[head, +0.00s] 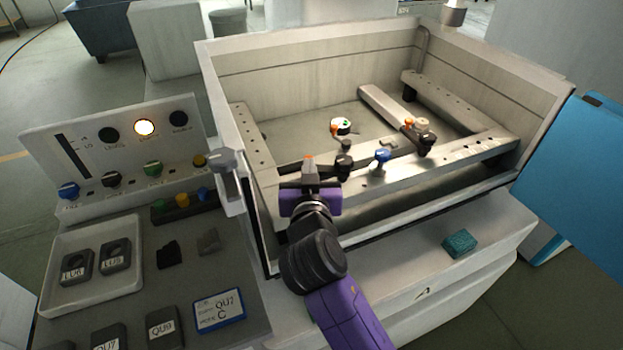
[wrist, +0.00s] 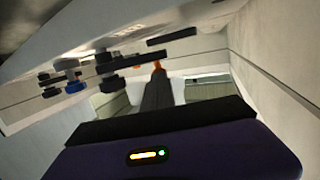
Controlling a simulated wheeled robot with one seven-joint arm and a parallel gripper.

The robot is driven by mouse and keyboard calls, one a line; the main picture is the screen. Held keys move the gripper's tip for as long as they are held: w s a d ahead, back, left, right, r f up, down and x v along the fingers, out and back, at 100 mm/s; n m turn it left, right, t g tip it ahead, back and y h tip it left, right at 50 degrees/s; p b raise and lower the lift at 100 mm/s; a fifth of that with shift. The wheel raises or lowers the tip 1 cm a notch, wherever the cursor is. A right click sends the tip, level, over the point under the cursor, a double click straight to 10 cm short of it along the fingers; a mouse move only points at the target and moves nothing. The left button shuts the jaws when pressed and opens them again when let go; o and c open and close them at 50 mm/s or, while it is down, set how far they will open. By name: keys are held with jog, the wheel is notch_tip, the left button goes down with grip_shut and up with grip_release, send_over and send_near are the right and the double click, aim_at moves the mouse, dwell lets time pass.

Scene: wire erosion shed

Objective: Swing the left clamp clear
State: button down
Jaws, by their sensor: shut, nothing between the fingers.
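The left clamp (head: 343,164) shows as a dark knob and dark bar on the front rail (head: 440,155) of the tank, in the head view. My gripper (head: 309,160) is just left of its knob, over the rail, and hides part of the bar. The fingers are shut with nothing between them; an orange tip shows. In the wrist view the gripper (wrist: 157,72) points away, and dark knobs and bars (wrist: 110,73) hang left of the fingers. I cannot tell whether the fingers touch the clamp.
A blue knob (head: 382,156) and another dark clamp (head: 425,144) stand farther right on the rail. A round white, orange and green-marked part (head: 341,126) lies inside the tank. Tank walls (head: 320,75) enclose the space. A control panel (head: 110,145) stands left; a teal block (head: 459,243) lies in front.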

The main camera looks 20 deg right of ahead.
jog(key=shift+w+a+f+m+g+h+b, duration=0.1)
jog(key=shift+w+f+m+g+h+b, duration=0.15)
jog(key=shift+w+m+h+b, duration=0.25)
jog(key=shift+w+f+m+g+h+b, duration=0.15)
jog(key=shift+m+g+h+b, duration=0.15)
jog(key=shift+h+b, duration=0.3)
jog(key=w+b, duration=0.1)
jog(key=w+d+b, duration=0.1)
jog(key=b, duration=0.1)
jog(key=shift+w+r, duration=0.2)
jog(key=shift+r+b+x, duration=0.2)
jog(key=shift+b+x, duration=0.6)
jog(key=shift+x, duration=0.4)
jog(key=shift+w+d+r+b, duration=0.1)
jog(key=shift+w+d+b, duration=0.2)
jog(key=shift+d, duration=0.25)
jog(key=shift+w+d+r+b, duration=0.1)
jog(key=shift+w+d+b, duration=0.1)
jog(key=shift+w+d, duration=0.3)
jog(key=shift+d, duration=0.15)
jog(key=shift+s, duration=0.1)
